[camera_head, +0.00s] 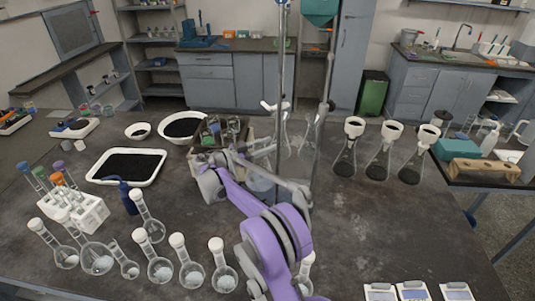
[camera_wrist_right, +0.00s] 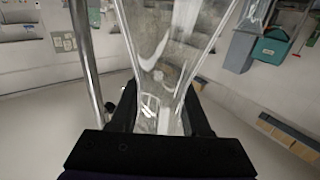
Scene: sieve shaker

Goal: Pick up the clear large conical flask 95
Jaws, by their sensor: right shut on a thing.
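My right gripper (camera_wrist_right: 158,108) is shut on a clear glass flask (camera_wrist_right: 165,55), which fills the middle of the right wrist view between the two dark fingers. The glass narrows towards the gripper. In the head view, my purple right arm reaches from the front edge to the middle of the table, where the gripper is partly hidden among arm links and metal poles. Clear conical glass (camera_head: 303,138) shows there between the poles; its outline is hard to make out. My left gripper is not in view.
Metal poles (camera_head: 327,80) stand close by the gripper. Dark-filled conical flasks (camera_head: 378,168) stand to the right. Several round flasks (camera_head: 160,270) and a white tube rack (camera_head: 82,212) are at front left. The table's right middle is clear.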

